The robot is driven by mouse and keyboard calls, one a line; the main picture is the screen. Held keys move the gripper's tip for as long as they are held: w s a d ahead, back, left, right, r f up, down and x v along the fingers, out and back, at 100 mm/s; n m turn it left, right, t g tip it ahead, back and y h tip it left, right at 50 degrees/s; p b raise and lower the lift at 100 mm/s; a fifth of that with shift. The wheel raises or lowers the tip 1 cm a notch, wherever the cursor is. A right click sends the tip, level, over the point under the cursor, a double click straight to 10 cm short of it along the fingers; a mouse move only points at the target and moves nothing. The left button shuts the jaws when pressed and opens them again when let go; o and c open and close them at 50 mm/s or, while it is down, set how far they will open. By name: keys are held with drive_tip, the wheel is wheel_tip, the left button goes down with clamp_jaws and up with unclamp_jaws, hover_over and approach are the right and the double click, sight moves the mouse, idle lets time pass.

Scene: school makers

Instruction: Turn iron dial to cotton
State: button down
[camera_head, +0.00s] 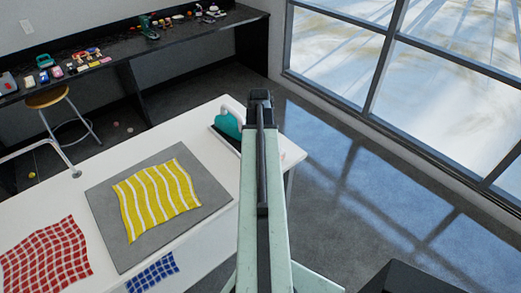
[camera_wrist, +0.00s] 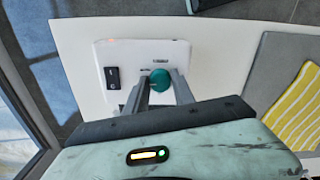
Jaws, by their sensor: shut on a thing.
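The iron dial (camera_wrist: 160,88) is a round teal knob in the wrist view, on a white panel-like base (camera_wrist: 125,52) with a black switch (camera_wrist: 112,78) to its left. My gripper (camera_wrist: 161,77) has its two grey fingers on either side of the dial and is shut on it. The dial's markings are too small to read. In the head view a teal and white iron (camera_head: 229,124) stands at the far right of the white table. My arm hides the dial and gripper there.
On the white table (camera_head: 30,203) lie a grey mat (camera_head: 106,222) with a yellow striped cloth (camera_head: 157,199), a red checked cloth (camera_head: 48,258) and a blue checked cloth (camera_head: 153,273). A stool (camera_head: 48,97) stands by the dark back counter (camera_head: 108,52).

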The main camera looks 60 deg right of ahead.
drive_tip(key=m, duration=0.5)
drive_tip(key=shift+w+m, duration=0.1)
drive_tip(key=shift+m, duration=0.2)
drive_tip(key=m, duration=1)
drive_tip(key=shift+m, duration=2.5)
drive_tip(key=c, duration=1.1)
unclamp_jaws()
drive_tip(key=shift+o, duration=0.2)
